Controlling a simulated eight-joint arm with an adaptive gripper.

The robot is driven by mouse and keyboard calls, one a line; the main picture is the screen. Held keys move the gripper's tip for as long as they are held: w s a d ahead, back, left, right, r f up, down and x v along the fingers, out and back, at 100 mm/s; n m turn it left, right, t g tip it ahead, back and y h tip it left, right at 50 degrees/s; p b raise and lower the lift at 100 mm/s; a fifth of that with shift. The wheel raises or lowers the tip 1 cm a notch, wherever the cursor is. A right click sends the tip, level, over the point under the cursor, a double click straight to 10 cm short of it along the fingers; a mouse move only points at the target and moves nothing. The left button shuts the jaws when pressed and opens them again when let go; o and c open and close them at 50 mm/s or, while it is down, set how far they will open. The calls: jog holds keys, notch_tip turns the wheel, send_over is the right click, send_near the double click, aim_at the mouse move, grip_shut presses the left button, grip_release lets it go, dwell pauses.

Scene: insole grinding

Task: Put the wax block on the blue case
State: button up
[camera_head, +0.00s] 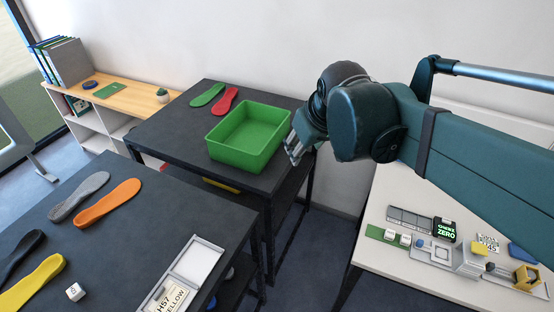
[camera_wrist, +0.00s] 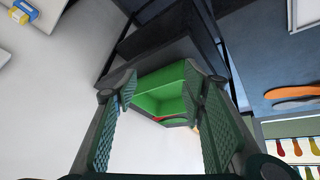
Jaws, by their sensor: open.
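My gripper (camera_head: 294,148) is at the right edge of the green bin in the head view. In the wrist view its two ridged green fingers (camera_wrist: 160,105) are spread wide, with nothing held between them. A flat blue piece (camera_head: 523,253), possibly the blue case, lies on the white table at the right, far from my gripper. A small yellow block (camera_head: 479,248), possibly the wax block, sits on grey equipment to its left. I cannot tell for certain which thing is the wax block. A blue and yellow object (camera_wrist: 24,11) shows at the wrist view's top left.
The green bin (camera_head: 249,133) stands on the back dark table beside red and green insoles (camera_head: 226,101). The front dark table holds several insoles, a white cube (camera_head: 74,292) and a tray (camera_head: 196,262). My arm spans above the white table (camera_head: 390,279), which carries small devices and a yellow fixture (camera_head: 526,277).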

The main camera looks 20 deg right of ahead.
jog(key=s+a+f+m+t, duration=0.1)
jog(key=s+a+f, duration=0.4)
jog(key=s, duration=0.3)
jog(key=shift+s+a+y, duration=0.25)
jog(key=shift+a+y, duration=0.15)
jog(key=shift+a, duration=0.4)
